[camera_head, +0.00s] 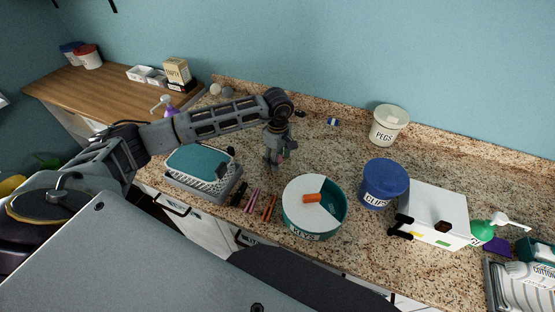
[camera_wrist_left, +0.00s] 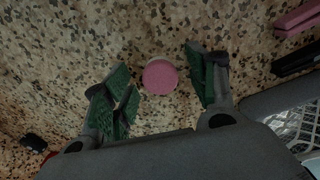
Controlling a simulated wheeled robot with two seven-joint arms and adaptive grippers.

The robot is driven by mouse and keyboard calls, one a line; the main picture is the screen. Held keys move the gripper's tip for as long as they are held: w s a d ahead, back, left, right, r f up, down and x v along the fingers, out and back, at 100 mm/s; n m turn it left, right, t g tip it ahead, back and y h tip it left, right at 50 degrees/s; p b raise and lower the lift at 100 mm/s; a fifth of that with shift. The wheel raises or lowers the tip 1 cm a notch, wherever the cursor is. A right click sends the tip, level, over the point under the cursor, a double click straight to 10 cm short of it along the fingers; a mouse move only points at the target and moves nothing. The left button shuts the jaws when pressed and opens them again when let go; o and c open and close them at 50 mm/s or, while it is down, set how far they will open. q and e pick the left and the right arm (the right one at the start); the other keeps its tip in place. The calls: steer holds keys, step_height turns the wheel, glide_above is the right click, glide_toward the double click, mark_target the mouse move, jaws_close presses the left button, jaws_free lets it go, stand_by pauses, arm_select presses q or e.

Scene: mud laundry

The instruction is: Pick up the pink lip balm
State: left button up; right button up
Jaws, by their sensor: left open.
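The pink lip balm (camera_wrist_left: 160,76) shows in the left wrist view as a round pink top on the speckled counter. It stands between the spread green-padded fingers of my left gripper (camera_wrist_left: 158,66), with a gap on both sides. In the head view my left gripper (camera_head: 277,158) points down over the counter, right of the teal-lidded basket. There the gripper mostly hides the lip balm. My left gripper is open and holds nothing. My right gripper does not show.
The basket (camera_head: 179,187), dark and pink sticks (camera_head: 252,200) and the round KEYS tin (camera_head: 291,222) stand near the front edge. The blue CLIPS tub (camera_head: 384,183), white PEGS bucket (camera_head: 389,125) and white box (camera_head: 436,212) are to the right. Counter behind the gripper is mostly clear.

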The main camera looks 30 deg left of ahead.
arm_select(q)
steer(key=shift+f, duration=0.25)
steer(key=c, duration=0.9)
